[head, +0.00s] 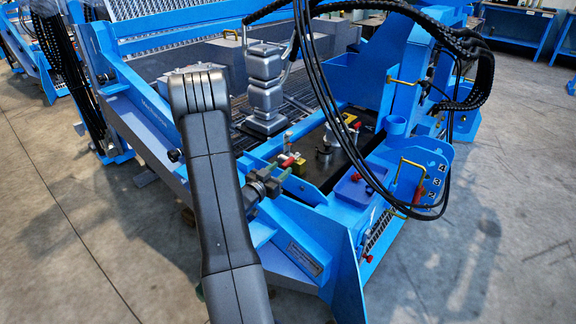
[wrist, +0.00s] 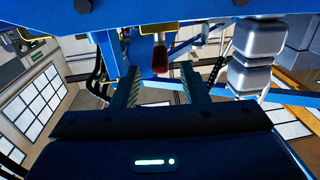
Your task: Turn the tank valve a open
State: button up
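Small valves with red and yellow handles (head: 288,160) sit on the blue machine frame, just right of my gripper (head: 270,182) in the head view. I cannot tell which of them is tank valve a. In the wrist view my gripper (wrist: 160,70) is open, with its two fingers apart. A red handle (wrist: 160,60) shows between the fingers. I cannot tell whether either finger touches it. In the head view the gripper is small and partly merges with the valve fittings.
A grey stacked block column (head: 265,85) stands behind the valves; it also shows in the wrist view (wrist: 258,55). Black hoses (head: 325,90) hang down to the right. More red and yellow fittings (head: 352,120) lie further right. Open concrete floor (head: 70,210) is at left.

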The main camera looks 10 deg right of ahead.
aim_at(293, 158)
jog(key=x, duration=0.5)
jog(key=shift+w+d+b, duration=0.15)
jog(key=shift+b, duration=0.2)
grip_shut()
